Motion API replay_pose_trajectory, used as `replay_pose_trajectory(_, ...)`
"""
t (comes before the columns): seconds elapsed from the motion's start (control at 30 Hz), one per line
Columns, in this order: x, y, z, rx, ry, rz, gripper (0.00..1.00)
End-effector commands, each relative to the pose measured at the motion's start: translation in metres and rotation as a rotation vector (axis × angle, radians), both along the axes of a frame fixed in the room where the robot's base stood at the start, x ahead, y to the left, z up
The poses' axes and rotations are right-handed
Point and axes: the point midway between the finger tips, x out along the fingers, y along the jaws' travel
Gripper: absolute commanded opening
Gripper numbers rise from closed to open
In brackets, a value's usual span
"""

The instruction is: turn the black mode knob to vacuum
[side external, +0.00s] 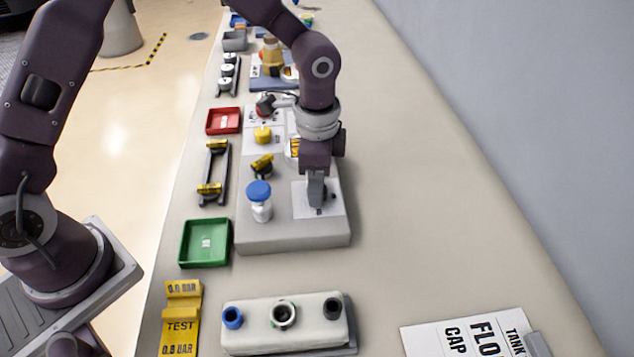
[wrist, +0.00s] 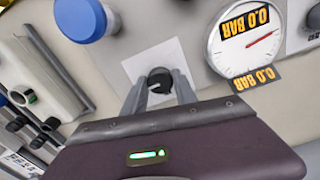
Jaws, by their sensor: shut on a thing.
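The black mode knob (wrist: 160,80) sits on a white label plate (wrist: 139,70) in the wrist view. The same plate (side external: 300,203) shows on the grey fixture in the side external view. My gripper (wrist: 160,92) is shut on the knob, with one finger on each side of it. In the side external view my gripper (side external: 317,205) points straight down at the plate and mostly hides the knob. The lettering around the knob is too small to read, so I cannot tell which mode it points to.
A blue-capped white bottle-like part (side external: 259,200) stands left of my gripper. A round gauge (wrist: 243,40) with a red needle is beside the knob. A green tray (side external: 205,242) and a red tray (side external: 223,121) lie left of the fixture.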

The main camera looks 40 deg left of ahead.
Motion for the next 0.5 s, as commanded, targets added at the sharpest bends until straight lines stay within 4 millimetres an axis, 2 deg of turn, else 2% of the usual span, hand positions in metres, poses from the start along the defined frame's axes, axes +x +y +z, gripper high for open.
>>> replay_pose_trajectory(0.5, 0.0006, -0.0002, 0.0011, -0.001, -0.003, -0.033, 0.00)
